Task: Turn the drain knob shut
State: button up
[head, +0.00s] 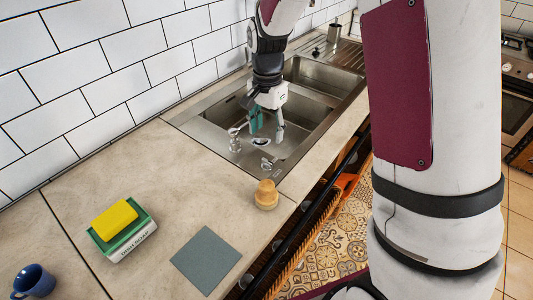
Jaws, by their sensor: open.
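The steel sink (212,135) is set in the counter, with its near basin below my gripper. My gripper (267,132) points down over this basin, with its fingers apart and nothing visible between them. A small shiny metal fitting (267,164) sits at the near end of the sink, just below the gripper in the picture; it may be the drain knob. Another upright metal fitting (235,144) stands on the rim to the left of the fingers. I cannot tell for certain which is the knob, or how it is turned. The gripper appears apart from both.
A wooden-looking round object (266,195) stands near the counter's front edge. A yellow sponge (115,220) lies on a green-and-white dish soap box (126,238). A grey cloth (206,261) and blue mug (34,281) are nearer. The tiled wall (120,75) bounds the back.

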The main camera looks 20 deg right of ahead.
aim_at(267, 160)
notch_tip(267, 160, down, 11)
jog(key=shift+r, duration=0.1)
dwell(0.4)
jog(key=c, duration=1.2)
